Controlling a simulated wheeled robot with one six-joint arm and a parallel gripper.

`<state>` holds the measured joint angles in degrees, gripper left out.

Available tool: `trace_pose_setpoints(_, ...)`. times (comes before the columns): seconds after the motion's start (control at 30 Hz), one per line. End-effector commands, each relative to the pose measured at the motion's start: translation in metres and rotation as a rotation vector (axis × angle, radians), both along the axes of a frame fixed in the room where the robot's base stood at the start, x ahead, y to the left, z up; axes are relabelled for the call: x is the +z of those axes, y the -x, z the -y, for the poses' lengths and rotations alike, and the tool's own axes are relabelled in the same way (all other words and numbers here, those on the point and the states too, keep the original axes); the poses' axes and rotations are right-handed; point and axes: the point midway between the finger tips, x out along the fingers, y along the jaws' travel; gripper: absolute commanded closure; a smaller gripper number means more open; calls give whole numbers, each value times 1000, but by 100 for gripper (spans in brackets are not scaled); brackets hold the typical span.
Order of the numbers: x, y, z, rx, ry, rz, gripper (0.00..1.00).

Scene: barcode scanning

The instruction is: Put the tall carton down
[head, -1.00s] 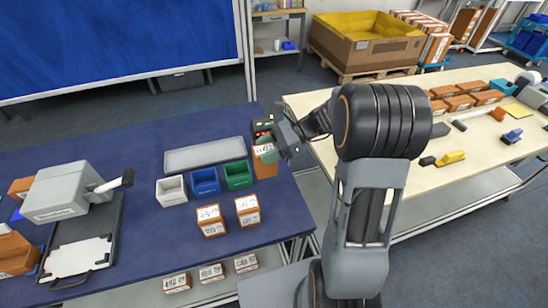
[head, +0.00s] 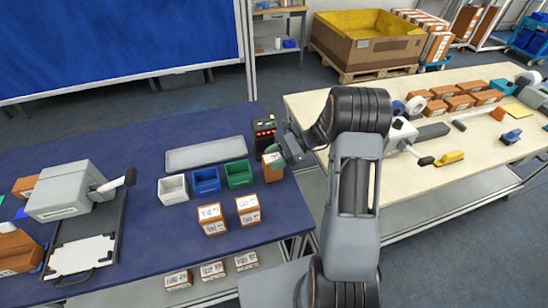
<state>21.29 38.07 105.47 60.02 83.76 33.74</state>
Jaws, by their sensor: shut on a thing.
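The tall carton (head: 272,172) is brown with a white label, at the right end of the blue table. It is upright, in front of the dark scanner unit (head: 264,132) with red lights. My gripper (head: 275,156) is shut on the carton's upper part, from the right. The gripper hides part of the carton's top. I cannot tell whether its base touches the table.
White (head: 172,191), blue (head: 206,181) and green (head: 239,174) bins stand left of the carton. Two labelled cartons (head: 211,219) (head: 248,210) stand nearer me. A grey tray (head: 206,154) lies behind the bins. The blue table's (head: 170,255) front is partly clear.

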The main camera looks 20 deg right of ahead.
Motion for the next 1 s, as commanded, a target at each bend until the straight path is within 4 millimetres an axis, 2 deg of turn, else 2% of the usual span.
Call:
trace_pose_setpoints(0.3,-3,0,0,0,0,0,85)
trace_pose_setpoints(0.33,-3,0,0,0,0,0,47)
trace_pose_setpoints(0.57,-2,0,0,0,0,0,25)
trace_pose_setpoints(0.87,1,0,0,0,1,0,24)
trace_pose_setpoints(1.0,4,-1,13,-2,1,2,24)
